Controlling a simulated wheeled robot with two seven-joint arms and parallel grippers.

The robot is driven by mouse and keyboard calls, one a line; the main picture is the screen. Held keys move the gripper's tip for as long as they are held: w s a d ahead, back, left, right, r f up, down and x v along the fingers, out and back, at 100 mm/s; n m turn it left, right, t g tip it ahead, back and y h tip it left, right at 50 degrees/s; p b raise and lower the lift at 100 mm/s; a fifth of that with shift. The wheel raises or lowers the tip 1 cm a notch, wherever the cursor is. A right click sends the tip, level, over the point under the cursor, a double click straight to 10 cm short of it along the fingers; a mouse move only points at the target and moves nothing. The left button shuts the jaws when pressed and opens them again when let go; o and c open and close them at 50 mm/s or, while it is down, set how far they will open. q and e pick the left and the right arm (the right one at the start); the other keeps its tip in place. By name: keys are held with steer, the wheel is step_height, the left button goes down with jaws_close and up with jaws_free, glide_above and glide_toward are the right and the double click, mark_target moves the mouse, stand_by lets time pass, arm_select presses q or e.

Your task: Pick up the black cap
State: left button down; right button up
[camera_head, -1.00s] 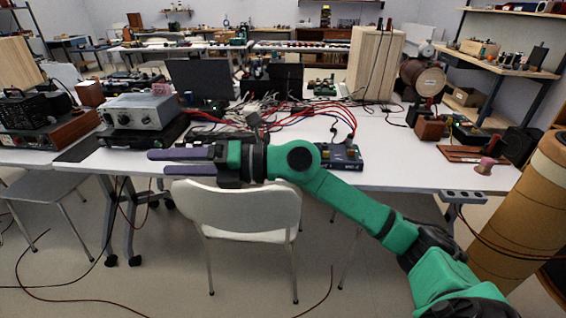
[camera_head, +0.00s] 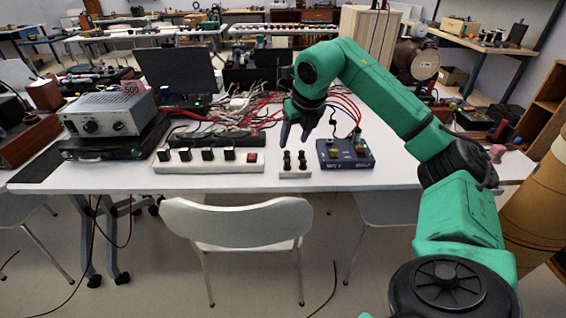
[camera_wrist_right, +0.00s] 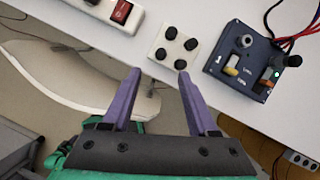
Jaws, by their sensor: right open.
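Several black caps (camera_head: 295,157) sit on a small white block (camera_head: 295,174) near the front edge of the white table. In the right wrist view the caps (camera_wrist_right: 171,33) stand in two rows on the white block (camera_wrist_right: 158,47). I cannot tell which one the task names. My right gripper (camera_head: 294,141) is open and empty, pointing down just above and behind the block in the head view. In the right wrist view its two purple fingers (camera_wrist_right: 159,75) are spread apart, with the block beyond the tips. My left gripper is not in view.
A blue control box (camera_head: 345,154) with knobs and cables stands right of the block. A white strip (camera_head: 190,167) with black pieces and a red switch is to the left. Red cables (camera_head: 275,104) lie behind. A white chair (camera_head: 240,220) stands in front of the table.

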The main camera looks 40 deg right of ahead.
glide_toward(287, 161)
step_height(287, 161, down, 2)
steer(key=x, duration=0.6)
steer(key=shift+w+d+r, duration=0.1)
steer(key=shift+w+d, duration=0.05)
steer(key=shift+w, duration=0.1)
steer(key=shift+w+f, duration=0.15)
steer(key=shift+f, duration=0.15)
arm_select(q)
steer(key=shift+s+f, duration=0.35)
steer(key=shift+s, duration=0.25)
arm_select(e)
jaws_close()
